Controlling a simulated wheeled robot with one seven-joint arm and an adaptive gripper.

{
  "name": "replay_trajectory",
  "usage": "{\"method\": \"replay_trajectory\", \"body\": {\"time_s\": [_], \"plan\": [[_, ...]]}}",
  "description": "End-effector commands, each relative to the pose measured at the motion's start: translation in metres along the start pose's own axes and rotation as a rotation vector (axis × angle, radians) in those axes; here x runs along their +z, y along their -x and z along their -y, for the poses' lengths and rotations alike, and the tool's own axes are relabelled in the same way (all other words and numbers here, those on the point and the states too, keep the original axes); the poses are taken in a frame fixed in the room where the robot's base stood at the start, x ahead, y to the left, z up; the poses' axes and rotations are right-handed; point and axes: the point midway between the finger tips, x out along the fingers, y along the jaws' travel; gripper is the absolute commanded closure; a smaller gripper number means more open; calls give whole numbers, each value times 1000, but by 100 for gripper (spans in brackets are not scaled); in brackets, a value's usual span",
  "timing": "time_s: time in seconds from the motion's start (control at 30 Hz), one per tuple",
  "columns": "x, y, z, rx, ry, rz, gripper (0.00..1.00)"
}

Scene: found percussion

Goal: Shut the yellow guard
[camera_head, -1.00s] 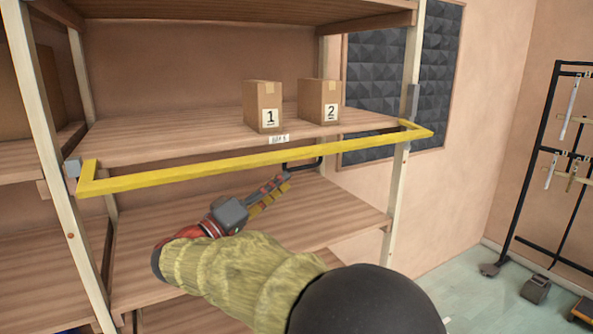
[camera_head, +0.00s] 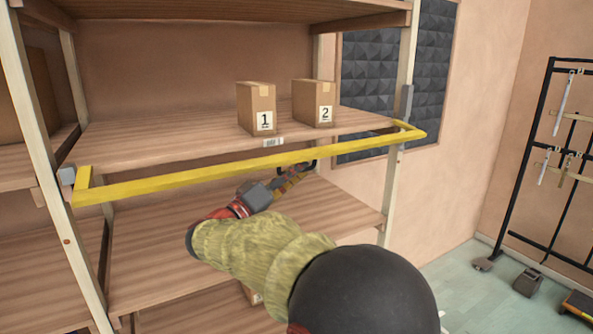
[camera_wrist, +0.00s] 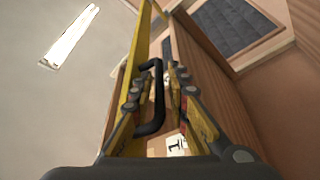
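The yellow guard (camera_head: 215,172) is a long bar with short side arms, standing out in front of the shelf that bears two boxes. It also shows in the wrist view (camera_wrist: 143,42). Its black handle (camera_head: 314,164) hangs below the bar, right of the middle. My gripper (camera_head: 303,170) is just below the bar at the handle. In the wrist view, the handle (camera_wrist: 159,95) lies between my gripper's (camera_wrist: 160,75) parted fingers, closer to the left one. Whether a finger touches it, I cannot tell. The head view partly hides the fingertips.
Box 1 (camera_head: 257,108) and box 2 (camera_head: 314,103) stand on the shelf (camera_head: 180,137) behind the guard. A pale upright post (camera_head: 397,190) stands at the right, with a grey bracket (camera_head: 407,103). Another wooden shelf (camera_head: 335,215) lies below. A black rack (camera_head: 535,150) is far right.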

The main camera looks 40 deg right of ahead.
Motion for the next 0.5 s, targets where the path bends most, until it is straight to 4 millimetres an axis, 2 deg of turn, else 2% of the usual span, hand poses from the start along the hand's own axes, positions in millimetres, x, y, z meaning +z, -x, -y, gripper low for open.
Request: {"method": "replay_trajectory", "body": {"time_s": [0.1, 0.37, 0.5], "plan": [[0, 0, 0, 0, 0, 0, 85], [0, 0, 0, 0, 0, 0, 99], [0, 0, 0, -1, 0, 0, 100]]}}
